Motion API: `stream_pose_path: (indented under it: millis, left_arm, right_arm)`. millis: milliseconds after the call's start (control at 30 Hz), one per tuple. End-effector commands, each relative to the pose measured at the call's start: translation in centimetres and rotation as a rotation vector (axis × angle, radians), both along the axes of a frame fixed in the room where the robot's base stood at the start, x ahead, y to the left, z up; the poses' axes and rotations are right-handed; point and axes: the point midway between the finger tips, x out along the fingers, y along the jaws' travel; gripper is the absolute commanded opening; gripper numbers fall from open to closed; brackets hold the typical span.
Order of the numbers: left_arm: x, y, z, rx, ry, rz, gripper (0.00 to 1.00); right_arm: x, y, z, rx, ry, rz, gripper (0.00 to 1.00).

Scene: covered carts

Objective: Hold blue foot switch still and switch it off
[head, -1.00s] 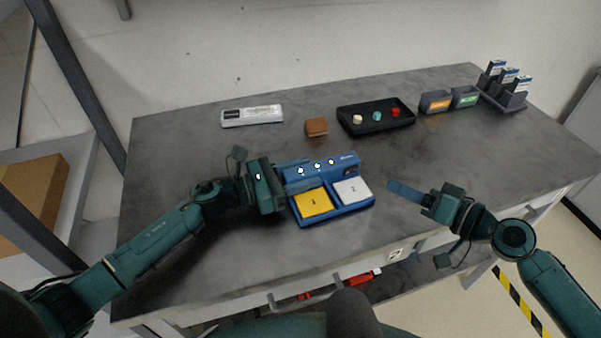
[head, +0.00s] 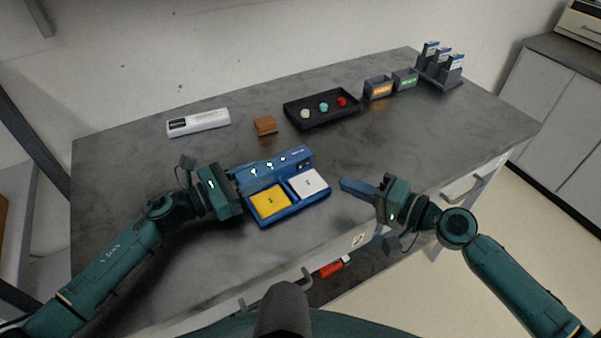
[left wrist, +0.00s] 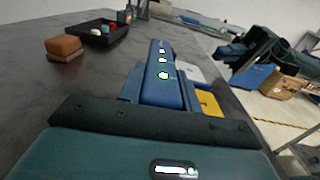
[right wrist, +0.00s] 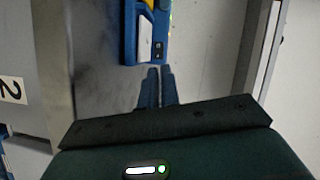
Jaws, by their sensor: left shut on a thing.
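The blue foot switch (head: 290,208) lies near the table's front edge, with a yellow pedal (head: 270,201) and a white pedal (head: 309,184). Its raised back bar (head: 262,172) carries three lit lamps and a small dark panel (head: 304,165) at the right end. My left gripper (head: 240,178) is shut on the left end of this bar; the bar runs ahead in the left wrist view (left wrist: 163,85). My right gripper (head: 345,185) is shut and empty, just right of the switch and apart from it. The right wrist view shows its fingertips (right wrist: 160,72) close together below the switch's end (right wrist: 148,35).
Behind the switch are a brown block (head: 265,125), a white labelled device (head: 199,122) and a black tray (head: 322,121) with three small coloured pieces. Two labelled bins (head: 391,86) and a card rack (head: 439,75) stand at the back right. The table's right part is clear.

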Motion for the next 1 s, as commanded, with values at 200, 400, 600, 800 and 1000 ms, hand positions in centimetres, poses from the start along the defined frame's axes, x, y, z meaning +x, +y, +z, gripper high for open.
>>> stream_pose_path:
  millis: [200,400,600,800,1000]
  left_arm:
    - [0.0,0.0,0.0,0.001,0.000,0.000,0.00]
    - [0.0,0.0,-0.1,0.001,0.000,0.000,0.00]
    - [0.0,0.0,0.0,0.001,0.000,0.000,0.00]
    - [0.0,0.0,-0.1,0.001,0.000,0.000,0.00]
    - [0.0,0.0,0.0,0.001,0.000,0.000,0.00]
  right_arm:
    - [-2.4,0.7,-0.7,0.470,0.438,-0.125,0.00]
    - [-4.2,0.5,-1.2,0.902,0.815,-0.223,0.00]
    - [-5.5,-0.1,-1.6,1.230,1.077,-0.283,0.00]
    - [-6.0,-0.5,-1.8,1.377,1.187,-0.303,0.00]
    - [-6.0,-0.5,-1.8,1.392,1.199,-0.304,0.00]
